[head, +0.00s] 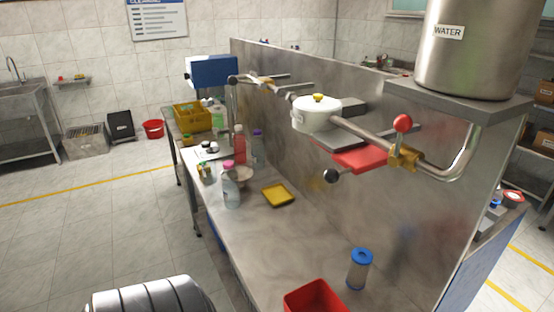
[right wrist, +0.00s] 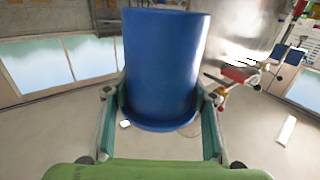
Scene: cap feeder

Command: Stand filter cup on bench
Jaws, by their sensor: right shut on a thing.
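The filter cup (right wrist: 165,65) is a blue cylinder with a wider rim at its lower end in the right wrist view. My right gripper (right wrist: 160,100) is shut on it, with one finger on each side near the rim. The cup's inside is hidden. The bench (head: 310,240) is a long grey metal top against a metal splash wall in the head view. Neither gripper shows in the head view, and the held cup does not show there.
A clear filter cartridge with blue ends (head: 360,270) stands upright on the near bench, beside a red bin (head: 314,298). A yellow tray (head: 277,195) and several bottles are farther back. Pipework with a red-knobbed valve (head: 403,123) overhangs the bench. The bench middle is clear.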

